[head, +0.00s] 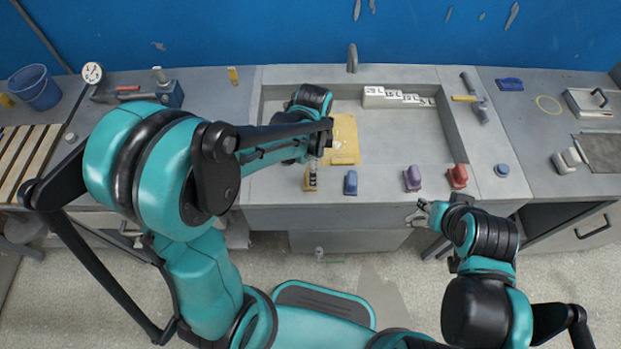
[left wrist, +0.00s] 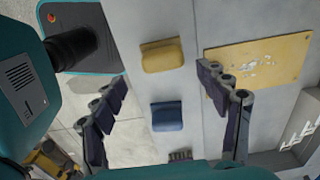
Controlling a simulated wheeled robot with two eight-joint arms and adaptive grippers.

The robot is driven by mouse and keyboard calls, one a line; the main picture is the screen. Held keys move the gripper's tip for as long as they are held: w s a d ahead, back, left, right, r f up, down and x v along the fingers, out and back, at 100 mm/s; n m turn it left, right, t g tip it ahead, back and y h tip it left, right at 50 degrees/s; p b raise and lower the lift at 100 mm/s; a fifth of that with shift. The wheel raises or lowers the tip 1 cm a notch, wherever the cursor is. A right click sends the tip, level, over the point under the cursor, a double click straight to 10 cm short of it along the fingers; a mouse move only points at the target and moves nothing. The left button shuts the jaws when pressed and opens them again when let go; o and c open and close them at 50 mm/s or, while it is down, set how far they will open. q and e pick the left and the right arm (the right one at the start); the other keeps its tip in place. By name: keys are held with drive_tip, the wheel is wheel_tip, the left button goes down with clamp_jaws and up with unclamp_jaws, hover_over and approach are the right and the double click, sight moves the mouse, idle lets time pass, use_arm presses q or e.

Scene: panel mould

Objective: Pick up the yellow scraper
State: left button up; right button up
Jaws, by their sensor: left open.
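The yellow scraper (head: 310,182) sits on the front ledge of the grey mould, at the left end of a row. It shows clearly in the left wrist view (left wrist: 161,54). My left gripper (left wrist: 160,78) is open and empty. Its two fingers are spread on either side of the scraper row, with the yellow scraper just past the fingertips, between their lines. In the head view my left gripper (head: 316,155) partly covers the scraper; I see no contact. My right gripper (head: 419,213) is in front of the ledge; its jaws are too small to read.
A blue scraper (head: 351,183), a purple one (head: 412,178) and a red one (head: 457,176) stand along the ledge. A yellow sheet (head: 345,130) and stepped white blocks (head: 390,97) lie in the mould. A hammer-like tool (head: 475,100) lies on the right rim.

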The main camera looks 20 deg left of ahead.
use_arm(q)
drive_tip(key=f, duration=0.2)
drive_tip(key=f+b, duration=0.2)
drive_tip(key=f, duration=0.1)
drive_tip(key=shift+w+a+f, duration=0.2)
drive_tip(key=shift+a+f, duration=0.1)
drive_tip(key=shift+a, duration=0.1)
drive_tip(key=shift+r, duration=0.1)
drive_tip(key=shift+c, duration=0.6)
drive_tip(key=c, duration=1.3)
drive_tip(key=shift+r, duration=0.5)
drive_tip(key=r+p, duration=0.1)
drive_tip(key=r, duration=0.1)
drive_tip(key=d+r+p, duration=0.1)
drive_tip(key=r, duration=0.1)
drive_tip(key=shift+d, duration=0.1)
drive_tip(key=d+r+p, duration=0.1)
drive_tip(key=d+r, duration=0.1)
drive_tip(key=d, duration=0.1)
drive_tip(key=d+r+p, duration=0.1)
drive_tip(key=d+r, duration=0.1)
drive_tip(key=d, duration=0.2)
drive_tip(key=d+r, duration=0.2)
drive_tip(key=d, duration=0.1)
drive_tip(key=shift+w+d+p, duration=0.25)
drive_tip(key=shift+p, duration=0.15)
